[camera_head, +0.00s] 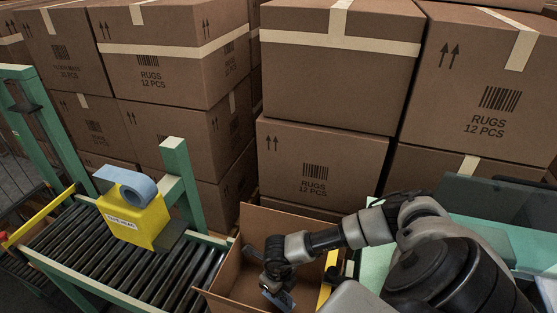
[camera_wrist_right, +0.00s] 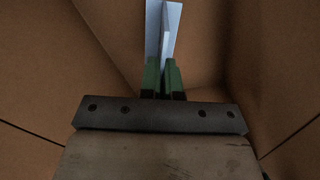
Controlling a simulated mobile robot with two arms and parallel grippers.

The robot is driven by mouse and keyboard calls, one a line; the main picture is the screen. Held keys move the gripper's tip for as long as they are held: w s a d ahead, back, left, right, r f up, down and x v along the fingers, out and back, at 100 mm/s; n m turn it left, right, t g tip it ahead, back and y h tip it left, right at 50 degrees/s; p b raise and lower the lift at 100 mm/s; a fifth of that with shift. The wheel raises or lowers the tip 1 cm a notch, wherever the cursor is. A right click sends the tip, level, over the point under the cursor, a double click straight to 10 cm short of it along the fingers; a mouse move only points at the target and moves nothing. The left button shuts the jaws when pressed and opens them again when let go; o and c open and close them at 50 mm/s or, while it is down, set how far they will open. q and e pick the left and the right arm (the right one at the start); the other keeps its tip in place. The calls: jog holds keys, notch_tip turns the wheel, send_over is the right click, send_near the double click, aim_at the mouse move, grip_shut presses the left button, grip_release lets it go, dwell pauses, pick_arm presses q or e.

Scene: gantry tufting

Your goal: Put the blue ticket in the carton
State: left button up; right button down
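The open brown carton (camera_head: 228,272) stands at the bottom middle of the head view, and its inner walls (camera_wrist_right: 270,70) fill the right wrist view. My right gripper (camera_head: 277,287) is down inside the carton. In the right wrist view its green fingers (camera_wrist_right: 163,80) are close together on the pale blue ticket (camera_wrist_right: 163,30), which sticks out beyond the fingertips. A small bluish piece of the ticket (camera_head: 284,300) shows at the gripper in the head view. I cannot tell whether the ticket touches the carton floor. My left gripper is not in view.
Stacked rug boxes (camera_head: 335,75) close off the back. A green-edged surface (camera_head: 455,195) lies right.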

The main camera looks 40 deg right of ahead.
aim_at(278, 298)
notch_tip(278, 298, down, 4)
jog(key=b, duration=0.3)
jog(key=shift+f, duration=0.15)
jog(key=c, duration=1.4)
grip_release()
jog(key=shift+o, duration=0.2)
